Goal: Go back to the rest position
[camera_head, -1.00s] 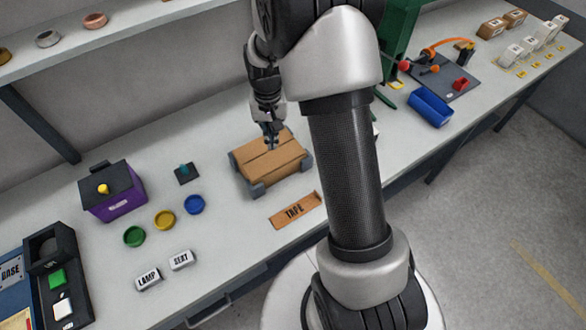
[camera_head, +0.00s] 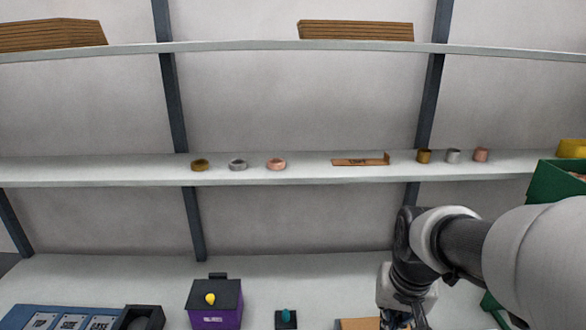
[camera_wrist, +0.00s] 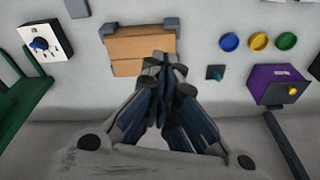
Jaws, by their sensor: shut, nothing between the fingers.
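My gripper (camera_wrist: 163,75) is shut and empty in the wrist view, its fingertips together. It hovers over the near edge of a brown cardboard box (camera_wrist: 130,48) with grey corner blocks on the bench. I cannot tell the exact height above the box. In the head view my arm comes in from the right, and the fingertips are cut off at the bottom edge. Only a strip of the box (camera_head: 358,323) shows there, beside my wrist.
A purple box (camera_head: 215,318) with a yellow knob and a teal-knobbed block (camera_head: 286,318) stand left of my arm. A green frame (camera_wrist: 22,95) stands close by. A shelf (camera_head: 110,172) with copper and metal rings crosses behind. Blue, yellow and green discs (camera_wrist: 258,41) lie on the bench.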

